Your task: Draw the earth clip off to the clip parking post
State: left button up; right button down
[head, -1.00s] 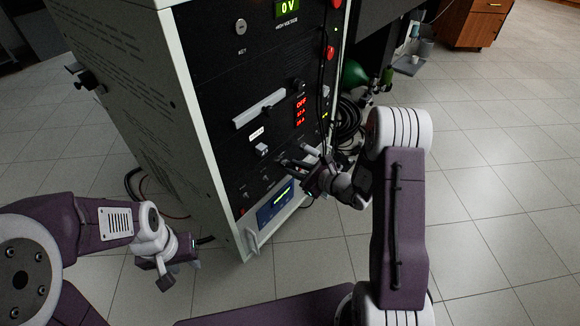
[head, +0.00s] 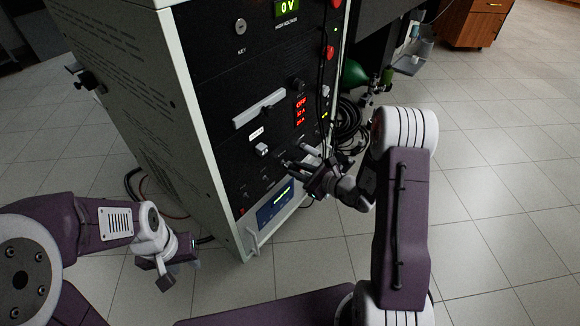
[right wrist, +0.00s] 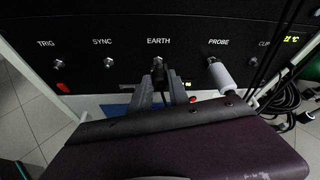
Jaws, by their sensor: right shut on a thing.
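My right gripper (right wrist: 160,92) is shut on the earth clip (right wrist: 158,74), a small dark piece mostly hidden between the fingers. In the right wrist view it is right under the EARTH label, in front of the panel. I cannot tell whether it still touches the earth post. The CLIP parking post (right wrist: 263,69) is at the right, past the PROBE position, partly behind dark cables. In the head view my right gripper (head: 287,165) is at the rack's lower front. My left gripper (head: 180,273) hangs left of the rack, apparently open and empty.
A pale cylindrical handle (right wrist: 220,74) sticks out at PROBE, between EARTH and CLIP. Black cables (right wrist: 283,55) hang down the panel's right side. The rack (head: 205,150) has a pull handle (head: 258,108) above. A green cylinder (head: 354,74) stands behind. Floor at right is clear.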

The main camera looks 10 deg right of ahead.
jog(key=shift+s+d, duration=0.8)
jog(key=shift+s, duration=0.15)
jog(key=shift+s+d, duration=0.75)
jog(key=shift+s, duration=0.2)
jog(key=s+d, duration=0.7)
jog(key=s, duration=0.2)
jog(key=shift+s+d, duration=0.15)
jog(key=shift+s, duration=0.1)
